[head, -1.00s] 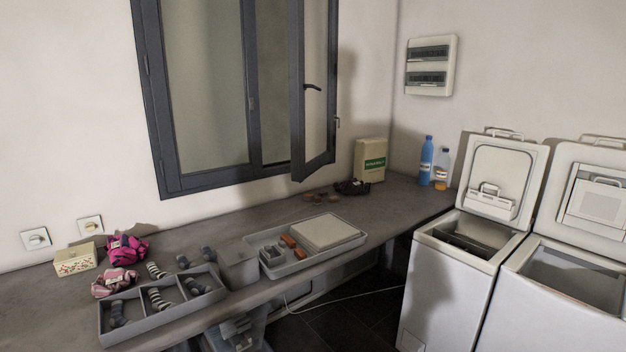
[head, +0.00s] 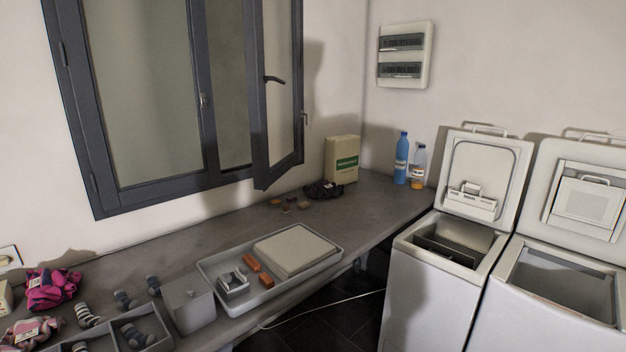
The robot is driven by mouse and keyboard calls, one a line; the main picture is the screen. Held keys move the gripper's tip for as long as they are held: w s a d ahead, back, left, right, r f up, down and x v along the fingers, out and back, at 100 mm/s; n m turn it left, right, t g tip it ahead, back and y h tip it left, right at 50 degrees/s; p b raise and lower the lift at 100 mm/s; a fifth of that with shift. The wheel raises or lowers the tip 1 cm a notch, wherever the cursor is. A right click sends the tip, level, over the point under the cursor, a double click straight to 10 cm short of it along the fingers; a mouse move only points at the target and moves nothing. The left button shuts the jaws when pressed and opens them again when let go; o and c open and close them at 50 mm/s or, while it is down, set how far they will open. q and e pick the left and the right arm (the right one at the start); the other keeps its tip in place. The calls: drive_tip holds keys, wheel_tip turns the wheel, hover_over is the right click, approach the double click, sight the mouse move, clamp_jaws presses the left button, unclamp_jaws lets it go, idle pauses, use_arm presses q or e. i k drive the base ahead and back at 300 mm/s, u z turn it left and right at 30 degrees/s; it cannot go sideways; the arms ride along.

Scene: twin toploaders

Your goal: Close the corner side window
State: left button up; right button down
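The window in the back wall has a dark grey frame. Its corner-side sash (head: 257,90) stands swung open into the room, with a dark handle (head: 275,79) on it. The other sash (head: 140,95) sits in the frame and looks shut. The lower free corner of the open sash hangs above the back of the counter. Neither of my grippers shows in the head view, so their state is hidden.
A grey counter (head: 215,232) runs below the window. A tray (head: 325,264) and a sock organizer (head: 150,327) lie on it. A detergent box (head: 341,160), a dark cloth (head: 323,190) and bottles (head: 401,158) stand near the corner. Two open toploaders (head: 430,285) stand at the right.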

sight(271, 34)
drive_tip(key=u, duration=0.1)
drive_tip(key=i, duration=1.25)
drive_tip(key=u, duration=0.75)
